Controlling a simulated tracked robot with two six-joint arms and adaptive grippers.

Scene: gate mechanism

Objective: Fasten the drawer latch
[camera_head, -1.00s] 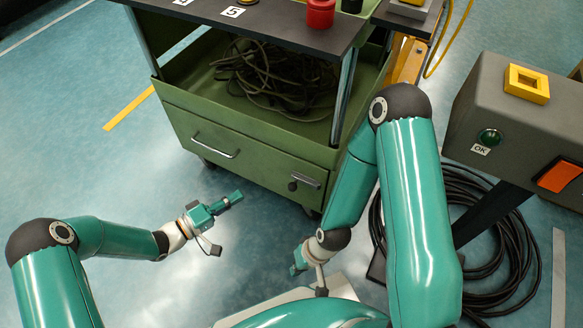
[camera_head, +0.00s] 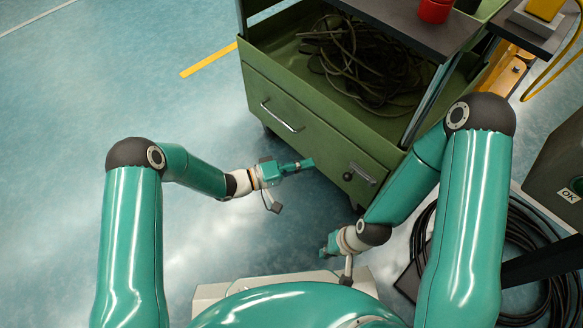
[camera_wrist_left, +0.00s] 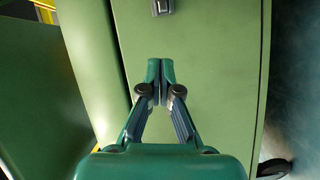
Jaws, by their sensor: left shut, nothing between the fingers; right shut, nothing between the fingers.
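The green drawer (camera_head: 305,122) is in the cart's front, with a bar handle (camera_head: 282,117) on its left part; its front looks flush with the cart. The latch (camera_head: 361,174) is a small grey bar with a dark knob at the drawer's right end. My left gripper (camera_head: 309,163) is shut and empty, left of the latch and apart from it. In the left wrist view its fingertips (camera_wrist_left: 160,72) meet before a green panel, with a grey fitting (camera_wrist_left: 162,7) at the top edge; which fitting is unclear. My right gripper (camera_head: 329,246) is shut and empty, low in front of the cart.
The open shelf above the drawer holds coiled dark cable (camera_head: 365,65). A red cylinder (camera_head: 435,10) stands on the cart's top. Black cable loops (camera_head: 540,255) lie on the floor at right, near a grey box labelled OK (camera_head: 560,165). The floor at left is clear.

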